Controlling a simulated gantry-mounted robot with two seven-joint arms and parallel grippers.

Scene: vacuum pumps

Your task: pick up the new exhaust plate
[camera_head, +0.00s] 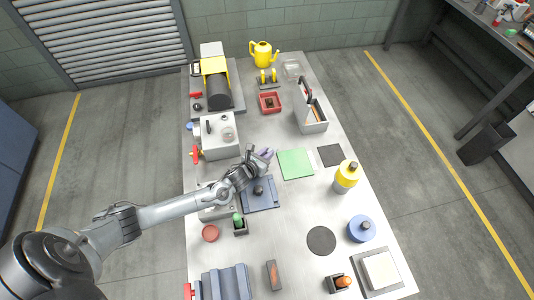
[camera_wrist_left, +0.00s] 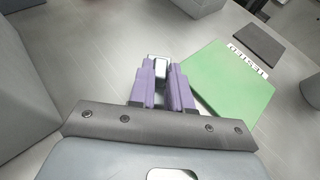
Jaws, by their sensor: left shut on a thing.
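My left gripper (camera_head: 265,155) reaches in over the table from the left, with purple fingers. In the left wrist view the gripper (camera_wrist_left: 162,84) is closed around a small grey, light-topped piece (camera_wrist_left: 159,62) between its fingertips. Most of that piece is hidden by the fingers, so I cannot tell for sure that it is the exhaust plate. The gripper is just left of a green mat (camera_head: 295,164), which also shows in the left wrist view (camera_wrist_left: 228,82) beside a TESTED label. My right gripper is not in view.
A grey pump housing (camera_head: 219,136) stands left of the gripper. A blue-grey mat (camera_head: 262,203) lies below the forearm. The table between the red tray and green mat is clear.

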